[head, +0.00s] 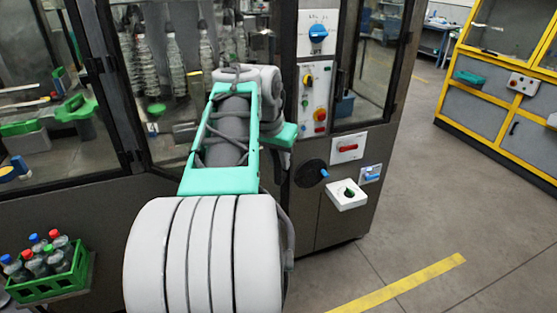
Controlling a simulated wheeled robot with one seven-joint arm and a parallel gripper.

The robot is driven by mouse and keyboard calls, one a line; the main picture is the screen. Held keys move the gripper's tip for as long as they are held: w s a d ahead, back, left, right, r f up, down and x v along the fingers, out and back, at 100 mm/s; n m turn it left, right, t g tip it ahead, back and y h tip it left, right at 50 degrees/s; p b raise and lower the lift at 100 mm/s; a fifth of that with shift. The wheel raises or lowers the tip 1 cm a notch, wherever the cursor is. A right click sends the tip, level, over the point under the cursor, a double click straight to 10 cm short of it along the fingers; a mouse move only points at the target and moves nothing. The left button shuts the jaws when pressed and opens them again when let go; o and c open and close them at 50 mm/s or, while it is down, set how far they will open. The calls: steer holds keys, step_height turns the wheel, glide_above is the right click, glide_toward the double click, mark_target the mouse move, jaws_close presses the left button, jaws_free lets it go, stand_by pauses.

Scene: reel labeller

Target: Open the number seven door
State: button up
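The labeller machine has several dark-framed glass doors. A left glass door (45,95) shows green machine parts behind it. A middle glass door (170,95) has rows of bottle-like or spiral parts behind it and is partly covered by my arm. A right glass door (372,65) stands beyond the control panel, with a dark handle (339,83) at its left edge. They look shut. No number seven can be read on any door. My arm reaches up in front of the middle door and panel; its gripper fingers are not visible.
A control panel (316,100) with a blue rotary switch (318,34) is right of my arm. A white box (346,195) juts out below. A green crate (50,285) of bottles stands at lower left. Open floor (420,215) with a yellow line lies right, before a yellow-framed machine (490,72).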

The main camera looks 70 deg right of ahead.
jaws_close()
steer(key=shift+a, duration=0.1)
stand_by(0.8)
